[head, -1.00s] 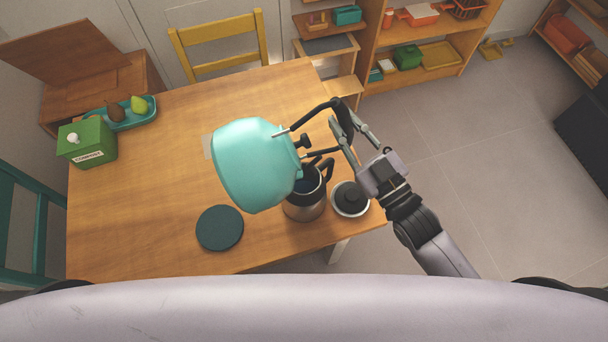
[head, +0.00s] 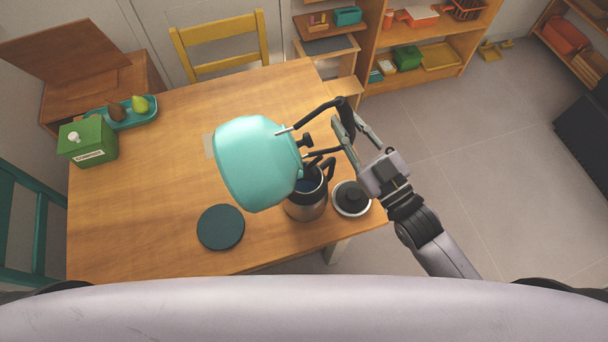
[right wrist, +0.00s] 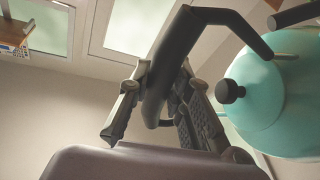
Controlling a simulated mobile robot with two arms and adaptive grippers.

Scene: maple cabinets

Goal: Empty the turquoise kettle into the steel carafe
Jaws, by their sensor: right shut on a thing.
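The turquoise kettle (head: 248,165) is held in the air, tipped far over, its base toward the left and its lid side toward the right. My right gripper (head: 346,128) is shut on the kettle's black handle (head: 318,112). In the right wrist view the dark handle (right wrist: 172,68) passes between the fingers, with the kettle body (right wrist: 280,95) at the right. The steel carafe (head: 305,207) stands upright on the table just beside and below the kettle, its dark opening showing. The kettle partly covers it. I see no stream clearly. My left gripper is out of view.
A yellow chair (head: 218,42) stands behind. The table's middle left is clear.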

